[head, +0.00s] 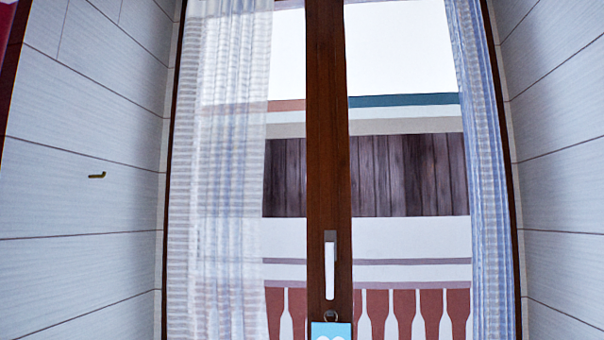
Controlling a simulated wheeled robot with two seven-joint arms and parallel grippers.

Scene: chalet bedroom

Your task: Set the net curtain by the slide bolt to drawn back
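A white sheer net curtain (215,190) hangs over most of the left window pane, leaving a bare strip of glass beside the middle post. A second, bluish net curtain (487,190) hangs in narrow folds at the right edge of the right pane. A small brass fitting (97,176) sits on the left wall; I cannot tell if it is a hook or the slide bolt. The lower ends of both curtains are outside the view. Neither of my grippers is in view.
The brown middle post (328,120) carries a white window handle (330,268). A light blue tag (331,331) with a ring hangs below it. Pale panelled walls (75,215) flank the window on both sides. A balcony railing (405,312) shows beyond the glass.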

